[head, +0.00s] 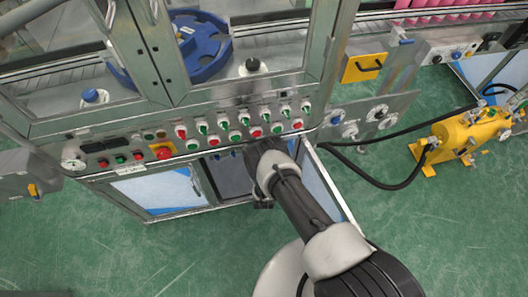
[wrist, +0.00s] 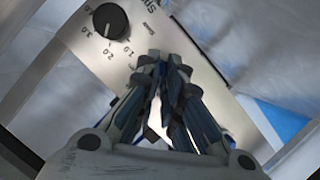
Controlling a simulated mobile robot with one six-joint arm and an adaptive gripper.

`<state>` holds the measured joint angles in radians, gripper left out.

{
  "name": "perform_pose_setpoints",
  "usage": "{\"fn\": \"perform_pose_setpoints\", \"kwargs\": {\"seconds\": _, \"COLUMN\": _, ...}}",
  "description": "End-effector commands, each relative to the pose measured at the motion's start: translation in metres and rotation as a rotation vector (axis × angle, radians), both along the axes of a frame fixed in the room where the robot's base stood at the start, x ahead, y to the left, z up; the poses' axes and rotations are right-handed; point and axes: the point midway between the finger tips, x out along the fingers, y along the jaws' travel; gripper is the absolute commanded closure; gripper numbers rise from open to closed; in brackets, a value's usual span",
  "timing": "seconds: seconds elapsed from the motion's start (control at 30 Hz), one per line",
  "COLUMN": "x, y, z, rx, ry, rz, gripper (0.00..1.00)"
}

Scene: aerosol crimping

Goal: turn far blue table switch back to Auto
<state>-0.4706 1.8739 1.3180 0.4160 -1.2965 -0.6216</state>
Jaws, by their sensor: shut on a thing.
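My gripper shows in the wrist view (wrist: 168,64), with its fingers drawn together at a pale panel plate. They are shut on a small switch, which the fingers hide, so its setting cannot be read. The blue rotary table (head: 205,50) is behind the glass above the panel. A black dial (wrist: 110,20) with a number scale sits on the plate up and left of the fingertips.
Rows of red and green buttons and small switches (head: 202,127) crowd the panel beside my arm. A red emergency stop (head: 163,151) is at left. A yellow tank (head: 470,135) with black hoses stands at right. Green floor (head: 430,240) is open at lower right.

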Motion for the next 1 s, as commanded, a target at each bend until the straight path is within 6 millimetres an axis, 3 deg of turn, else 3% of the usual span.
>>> {"fn": "perform_pose_setpoints", "kwargs": {"seconds": 0.4, "x": -0.0011, "y": 0.0011, "z": -0.002, "rx": -0.169, "ry": -0.046, "rz": 0.001, "gripper": 1.0}}
{"fn": "perform_pose_setpoints", "kwargs": {"seconds": 0.93, "x": -0.0011, "y": 0.0008, "z": -0.002, "rx": -0.19, "ry": -0.053, "rz": 0.001, "gripper": 1.0}}
{"fn": "perform_pose_setpoints", "kwargs": {"seconds": 0.97, "x": -0.0011, "y": 0.0008, "z": -0.002, "rx": -0.19, "ry": -0.052, "rz": 0.0, "gripper": 0.91}}
{"fn": "perform_pose_setpoints", "kwargs": {"seconds": 1.0, "x": -0.001, "y": 0.0008, "z": -0.002, "rx": -0.19, "ry": -0.052, "rz": 0.0, "gripper": 0.89}}
